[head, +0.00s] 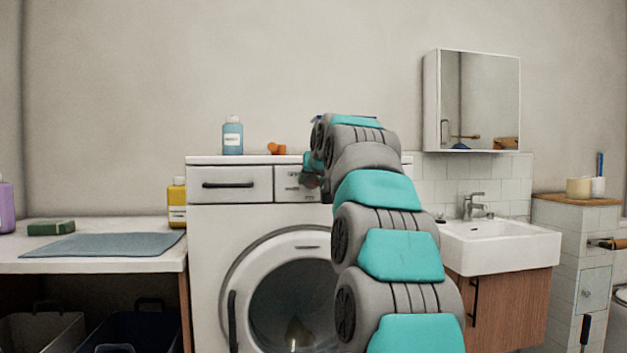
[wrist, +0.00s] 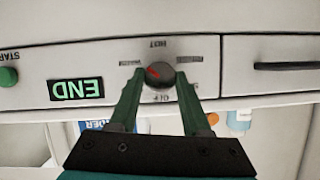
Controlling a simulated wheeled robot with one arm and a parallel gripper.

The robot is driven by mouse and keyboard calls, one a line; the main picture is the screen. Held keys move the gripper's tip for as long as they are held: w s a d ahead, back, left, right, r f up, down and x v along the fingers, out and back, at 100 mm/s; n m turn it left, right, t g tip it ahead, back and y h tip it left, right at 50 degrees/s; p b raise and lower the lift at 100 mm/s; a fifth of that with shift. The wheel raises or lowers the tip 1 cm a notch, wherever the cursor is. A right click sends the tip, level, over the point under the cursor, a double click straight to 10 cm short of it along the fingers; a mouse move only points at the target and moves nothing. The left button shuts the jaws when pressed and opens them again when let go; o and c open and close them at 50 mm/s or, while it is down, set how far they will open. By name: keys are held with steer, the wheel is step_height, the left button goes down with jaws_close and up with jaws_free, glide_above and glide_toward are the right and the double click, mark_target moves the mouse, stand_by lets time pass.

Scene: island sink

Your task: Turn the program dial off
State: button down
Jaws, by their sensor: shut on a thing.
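The program dial (wrist: 161,77) is a dark round knob on the washing machine's white front panel, in the wrist view. Its red mark points up and left in the picture, away from the upside-down OFF label (wrist: 158,98) below the knob. My gripper (wrist: 158,82) has its two green fingers on either side of the dial, shut on it. A lit green END display (wrist: 76,89) is left of it. In the head view my arm reaches the panel (head: 288,184) of the washing machine (head: 207,245) and hides the dial.
A green start button (wrist: 8,77) and a drawer handle (wrist: 288,65) flank the dial in the wrist view. A blue bottle (head: 232,138) and a small orange thing (head: 277,149) stand on the machine. A counter (head: 95,262) is left and a sink (head: 505,246) right.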

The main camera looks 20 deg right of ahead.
steer(key=n+h, duration=0.1)
steer(key=n, duration=0.1)
steer(key=n+h, duration=0.2)
steer(key=shift+a+f+g, duration=0.1)
steer(key=shift+a+g, duration=0.1)
steer(key=shift+g, duration=0.2)
steer(key=shift+w+f+n+h, duration=0.15)
steer(key=shift+n+h, duration=0.25)
steer(key=shift+n, duration=0.4)
steer(key=n+h, duration=0.1)
steer(key=n, duration=0.1)
steer(key=shift+a+n+h+p, duration=0.1)
steer(key=shift+n+h+p, duration=0.2)
steer(key=shift+p, duration=0.05)
steer(key=shift+f+n+h, duration=0.1)
steer(key=shift+n+h, duration=0.3)
steer(key=shift+n, duration=0.3)
steer(key=n+t+h, duration=0.1)
steer(key=n, duration=0.2)
steer(key=shift+f+n+h, duration=0.1)
steer(key=shift+n+h, duration=0.2)
steer(key=shift+h, duration=0.1)
steer(key=n, duration=0.1)
steer(key=n+b, duration=0.1)
steer(key=n+t, duration=0.1)
steer(key=shift+f+h, duration=0.25)
steer(key=shift+h, duration=0.15)
steer(key=shift+n+t+b, duration=1.2)
steer(key=shift+n+b, duration=0.2)
steer(key=shift+n, duration=1.2)
